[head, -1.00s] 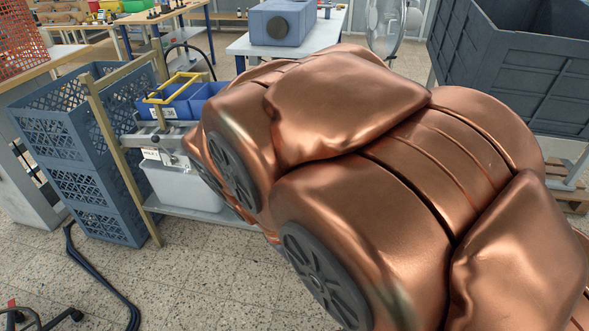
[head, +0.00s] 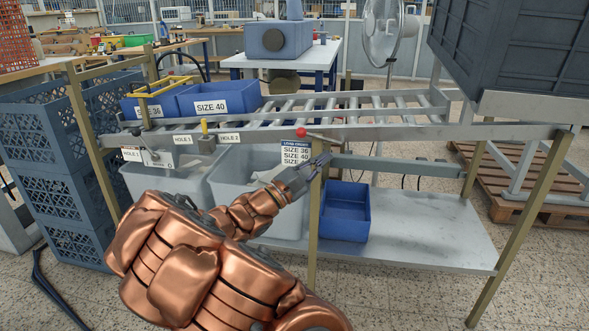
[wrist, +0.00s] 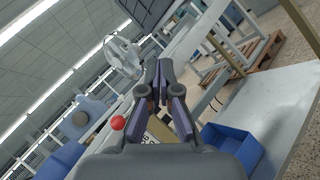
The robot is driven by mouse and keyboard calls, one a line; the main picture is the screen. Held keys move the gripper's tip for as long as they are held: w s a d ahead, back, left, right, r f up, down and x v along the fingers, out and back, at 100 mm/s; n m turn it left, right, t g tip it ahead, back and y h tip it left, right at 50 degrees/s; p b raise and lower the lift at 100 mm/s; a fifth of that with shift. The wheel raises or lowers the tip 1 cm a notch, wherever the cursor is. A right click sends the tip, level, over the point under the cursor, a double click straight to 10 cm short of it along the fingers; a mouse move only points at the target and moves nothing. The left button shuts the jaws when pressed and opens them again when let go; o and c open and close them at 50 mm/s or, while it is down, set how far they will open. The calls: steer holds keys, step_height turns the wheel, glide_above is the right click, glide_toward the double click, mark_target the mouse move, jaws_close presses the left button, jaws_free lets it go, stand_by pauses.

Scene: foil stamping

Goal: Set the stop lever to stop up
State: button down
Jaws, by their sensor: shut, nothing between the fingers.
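A lever with a red ball knob (head: 301,132) sits on the front rail of the roller rack. Its short rod seems to run right from the knob, close to level. The red knob also shows in the wrist view (wrist: 118,122), left of my fingers. My gripper (head: 322,160) is just below and right of the knob, in front of the rack's middle post, apart from the knob. In the wrist view my gripper (wrist: 164,75) has its fingers together with nothing between them. Any stop up or down marking is too small to read.
A size sign (head: 295,153) hangs under the rail near my gripper. An empty blue bin (head: 345,212) stands on the lower shelf (head: 430,230), which is clear to its right.

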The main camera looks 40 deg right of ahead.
steer(key=w+a+f+n+t+b, duration=0.2)
steer(key=w+f+n+t+b, duration=0.3)
steer(key=w+f+n+t, duration=0.5)
steer(key=w+f+t, duration=0.2)
steer(key=w+f, duration=0.1)
steer(key=w, duration=0.1)
steer(key=shift+w+f+h+b, duration=0.15)
steer(key=shift+w+h+b, duration=0.15)
steer(key=shift+h+b, duration=0.1)
steer(key=shift+s+a+r+b+x, duration=0.15)
steer(key=shift+s+r+b+x, duration=0.4)
steer(key=shift+x, duration=1.6)
steer(key=shift+s+a+r+b+x, duration=0.15)
steer(key=shift+b+x, duration=0.8)
steer(key=shift+x, duration=1.15)
steer(key=shift+s+a+r+b+x, duration=0.15)
steer(key=shift+r+b+x, duration=0.45)
steer(key=shift+x, duration=1.55)
steer(key=shift+f, duration=0.2)
steer(key=shift+d, duration=0.1)
